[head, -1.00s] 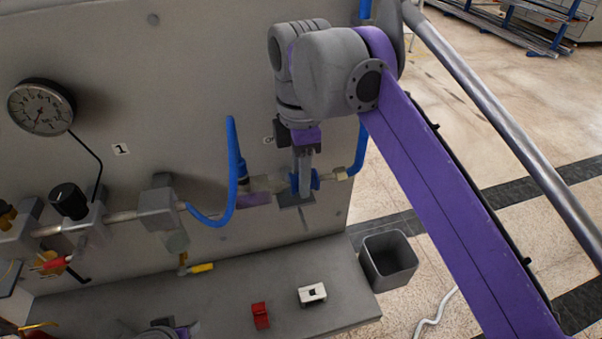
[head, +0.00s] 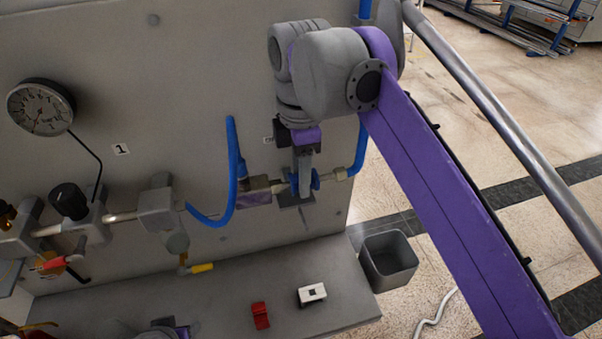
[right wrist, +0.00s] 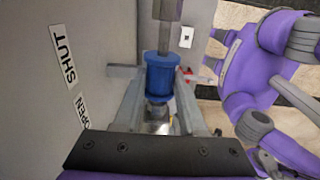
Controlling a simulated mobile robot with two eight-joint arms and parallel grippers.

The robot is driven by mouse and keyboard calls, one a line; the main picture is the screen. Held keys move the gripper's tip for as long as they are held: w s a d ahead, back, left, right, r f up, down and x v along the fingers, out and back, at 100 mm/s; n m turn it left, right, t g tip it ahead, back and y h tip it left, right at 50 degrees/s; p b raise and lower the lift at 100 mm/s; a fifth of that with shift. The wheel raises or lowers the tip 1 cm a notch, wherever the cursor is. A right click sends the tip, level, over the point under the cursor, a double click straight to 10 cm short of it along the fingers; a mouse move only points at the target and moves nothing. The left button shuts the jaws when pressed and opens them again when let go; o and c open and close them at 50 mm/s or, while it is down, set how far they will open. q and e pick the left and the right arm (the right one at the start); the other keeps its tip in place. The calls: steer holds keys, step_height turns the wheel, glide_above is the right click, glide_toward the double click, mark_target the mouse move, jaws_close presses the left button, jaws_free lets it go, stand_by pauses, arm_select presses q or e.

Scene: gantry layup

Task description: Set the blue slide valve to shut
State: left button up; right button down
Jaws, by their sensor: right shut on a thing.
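The blue slide valve (head: 316,180) is a blue flanged sleeve on a horizontal pipe at the panel's right part. My right gripper (head: 304,190) comes down from above and is shut on it; its fingers hide the sleeve's middle. In the right wrist view the blue sleeve (right wrist: 159,75) lies between the fingertips (right wrist: 158,100). The SHUT label (right wrist: 63,55) is farther up that picture, and the OPEN label (right wrist: 82,112) is nearer my gripper. The sleeve lies roughly between the two label heights.
A blue hose (head: 230,175) loops left of the valve. A gauge (head: 40,107), a black knob (head: 69,201) and a yellow-handled fitting (head: 201,267) are farther left. A red block (head: 260,315) and a white block (head: 312,294) lie on the ledge. A grey bin (head: 388,260) stands right.

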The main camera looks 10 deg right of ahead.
mark_target(319, 176)
arm_select(q)
steer(key=shift+w+r, duration=0.15)
steer(key=shift+r, duration=0.1)
arm_select(e)
steer(key=d, duration=0.3)
steer(key=shift+w+d+r, duration=0.1)
steer(key=shift+d, duration=0.15)
arm_select(q)
steer(key=shift+a, duration=0.1)
arm_select(e)
steer(key=shift+a, duration=0.1)
steer(key=c, duration=0.9)
jaws_free()
arm_select(q)
steer(key=shift+d, duration=0.2)
arm_select(e)
steer(key=o, duration=0.4)
steer(key=shift+d, duration=0.2)
steer(key=shift+o, duration=0.2)
arm_select(q)
steer(key=shift+a, duration=0.1)
arm_select(e)
steer(key=shift+a, duration=0.15)
